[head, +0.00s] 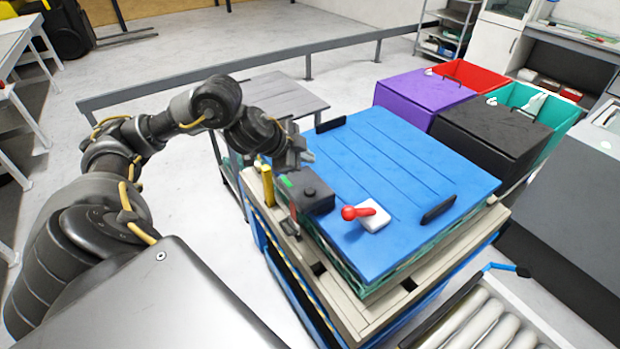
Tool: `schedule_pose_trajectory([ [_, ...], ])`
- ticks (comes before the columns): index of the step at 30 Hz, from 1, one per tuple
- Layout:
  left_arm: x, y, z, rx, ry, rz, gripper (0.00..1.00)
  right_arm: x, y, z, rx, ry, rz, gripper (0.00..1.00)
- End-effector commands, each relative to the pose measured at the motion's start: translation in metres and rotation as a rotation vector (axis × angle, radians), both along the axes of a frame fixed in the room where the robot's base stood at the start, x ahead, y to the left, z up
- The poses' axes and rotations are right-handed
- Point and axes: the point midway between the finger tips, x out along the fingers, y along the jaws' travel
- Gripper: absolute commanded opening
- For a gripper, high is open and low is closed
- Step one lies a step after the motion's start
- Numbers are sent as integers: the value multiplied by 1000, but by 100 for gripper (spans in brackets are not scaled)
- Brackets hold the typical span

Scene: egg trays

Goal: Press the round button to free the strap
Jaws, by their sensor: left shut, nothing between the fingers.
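A dark box (318,205) stands at the left edge of the blue lid (400,170). A small dark round button (309,191) seems to sit on its top, with a green patch (286,182) beside it. A thin reddish strip (293,211) hangs below the box; I cannot tell if it is the strap. My left gripper (299,156) is shut and empty, just above and behind the box, apart from the button as far as I can tell. My right gripper is not in view.
A red lever (351,213) on a white base (374,216) stands right of the box. Black handles (439,209) sit on the lid. A yellow post (267,186) stands left of the box. Purple (420,92) and black (490,130) covered crates stand behind; rollers (480,325) lie at front right.

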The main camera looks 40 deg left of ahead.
Motion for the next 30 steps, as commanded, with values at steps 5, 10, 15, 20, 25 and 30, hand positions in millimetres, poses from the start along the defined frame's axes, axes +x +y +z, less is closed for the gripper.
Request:
schedule_pose_trajectory([
  [5,-1,1,-17,0,-1,1,0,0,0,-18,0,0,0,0],
  [10,-1,0,-39,0,0,2,0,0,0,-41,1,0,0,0],
  [15,-1,0,-61,0,0,2,0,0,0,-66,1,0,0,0],
  [20,-1,1,-78,0,0,2,0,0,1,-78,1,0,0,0],
  [25,-1,1,-85,0,0,2,0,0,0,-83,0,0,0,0],
  [30,-1,1,-85,1,-1,2,0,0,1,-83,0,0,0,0],
])
